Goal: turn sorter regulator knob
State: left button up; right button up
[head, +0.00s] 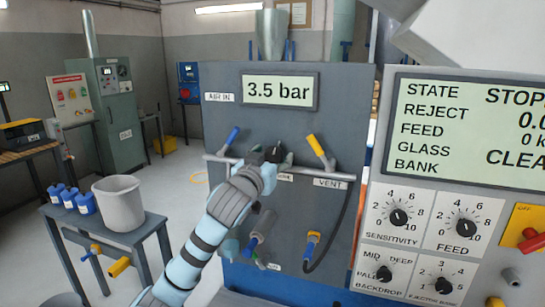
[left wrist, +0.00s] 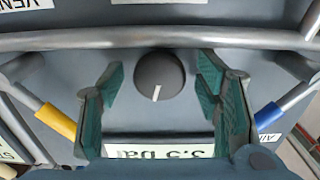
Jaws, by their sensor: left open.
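The regulator knob (left wrist: 159,76) is a dark grey round knob with a white pointer line, on the grey panel (head: 225,125) below the "3.5 bar" display (head: 281,91). My left gripper (head: 267,157) is in front of the panel and mostly hides the knob in the head view. In the left wrist view, which is upside down, its green-padded fingers (left wrist: 162,88) stand open on either side of the knob, with gaps on both sides. My right gripper is not in view.
A grey pipe (head: 335,177) crosses the panel, with a blue-handled valve (head: 232,137) left and a yellow-handled valve (head: 315,146) right of my gripper. A hose hangs at right. The control panel (head: 434,220) with several dials stands right; a bucket (head: 118,202) sits on the left table.

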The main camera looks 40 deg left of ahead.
pick_arm(q)
jog(key=c, duration=1.1)
jog(key=shift+r+p, duration=0.15)
jog(key=shift+p, duration=0.25)
jog(key=shift+c, duration=0.2)
jog(key=shift+m+p, duration=0.6)
jog(key=shift+m, duration=0.9)
jog(key=o, duration=1.1)
jog(key=shift+f, duration=0.2)
jog(key=shift+o, duration=0.2)
